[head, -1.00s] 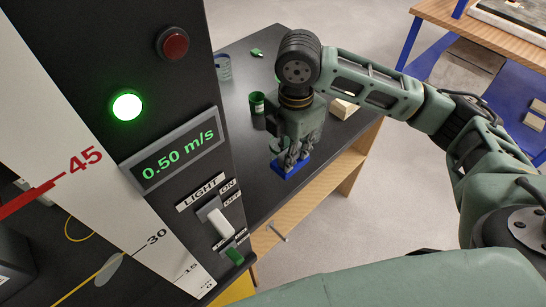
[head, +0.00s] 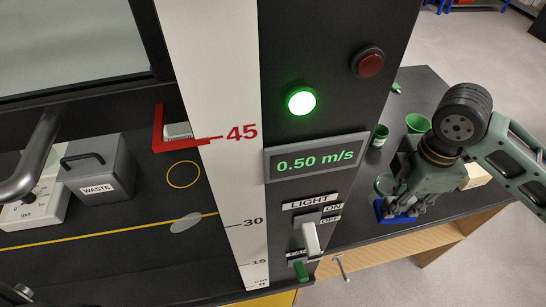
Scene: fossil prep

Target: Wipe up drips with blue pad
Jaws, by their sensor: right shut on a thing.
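The blue pad (head: 380,212) is at the dark side worktop (head: 345,228), close to its front edge. My right gripper (head: 396,207) points down and is shut on the pad; its fingers hide part of it. The pad looks low at the worktop surface, but I cannot tell whether it touches. I cannot make out any drips on the worktop. My left gripper is not in view.
Green cups (head: 417,124) and a clear glass (head: 384,184) stand close behind my right gripper, with a pale block (head: 475,176) to the right. The black control panel (head: 335,75) rises left of the worktop. A grey waste box (head: 98,168) sits inside the cabinet.

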